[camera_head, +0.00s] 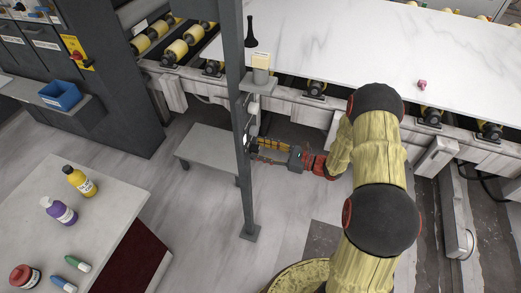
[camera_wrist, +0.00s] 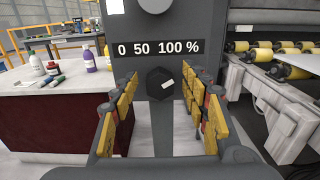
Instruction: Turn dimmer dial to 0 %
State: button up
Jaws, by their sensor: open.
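A marble slab (camera_head: 400,45) lies on a roller conveyor beside the post. A small grey shelf (camera_head: 205,145) is left of the post. A table (camera_head: 110,215) with several bottles stands at the lower left. A blue bin (camera_head: 60,95) sits on a cabinet ledge.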

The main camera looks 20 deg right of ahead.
jog(key=shift+w+a, duration=0.15)
jog(key=shift+a, duration=0.05)
jog(key=shift+c, duration=0.7)
jog(key=c, duration=1)
